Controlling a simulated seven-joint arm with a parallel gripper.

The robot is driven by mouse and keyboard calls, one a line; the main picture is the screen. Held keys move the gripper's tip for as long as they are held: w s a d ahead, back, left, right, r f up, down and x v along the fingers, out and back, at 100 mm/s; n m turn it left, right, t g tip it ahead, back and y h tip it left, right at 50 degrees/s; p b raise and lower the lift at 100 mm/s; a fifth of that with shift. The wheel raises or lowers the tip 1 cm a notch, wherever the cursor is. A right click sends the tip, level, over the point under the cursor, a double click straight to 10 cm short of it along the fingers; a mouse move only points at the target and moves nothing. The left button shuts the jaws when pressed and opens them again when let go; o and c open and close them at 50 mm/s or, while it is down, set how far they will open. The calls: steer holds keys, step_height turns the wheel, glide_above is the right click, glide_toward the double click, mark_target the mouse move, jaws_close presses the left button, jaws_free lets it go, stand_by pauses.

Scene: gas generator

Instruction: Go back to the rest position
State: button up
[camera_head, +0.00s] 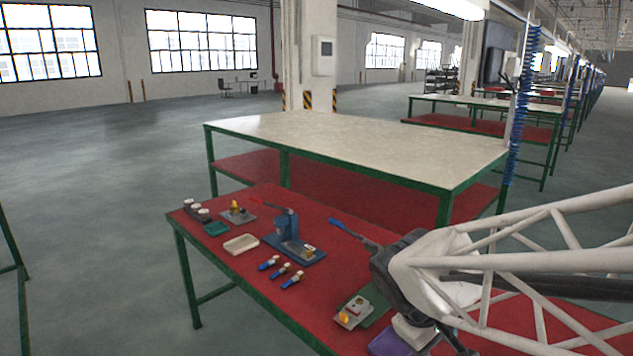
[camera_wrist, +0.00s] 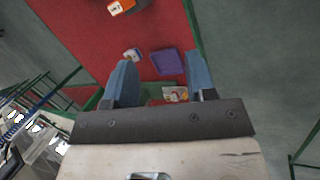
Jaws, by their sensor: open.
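My gripper (camera_wrist: 160,62) is open, its two blue-grey fingers wide apart with nothing held between them in the wrist view. It points down over the red table (camera_wrist: 165,28). In the head view the gripper is mostly hidden at the lower right, by my white lattice arm and the frame's bottom edge. A purple tray (camera_wrist: 167,62) shows between and beyond the fingertips, and also in the head view (camera_head: 391,342). A small board with mixed parts (camera_wrist: 175,94) also shows between the fingers.
On the red table stand a blue press (camera_head: 291,240), a beige tray (camera_head: 241,244), a green tray (camera_head: 215,229), several white cups (camera_head: 196,210) and blue-handled parts (camera_head: 280,271). A grey plate with a yellow button (camera_head: 352,312) lies near my arm. A pale empty table (camera_head: 350,143) stands behind.

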steer(key=s+r+m+y, duration=0.2)
steer(key=s+m, duration=0.1)
steer(key=s, duration=0.1)
steer(key=s+a+r+m+t+y, duration=0.1)
steer(key=s+r+m+y, duration=0.1)
steer(key=s, duration=0.3)
steer(key=shift+a+r+m+t, duration=0.2)
steer(key=shift+m+t, duration=0.1)
steer(key=shift+m, duration=0.2)
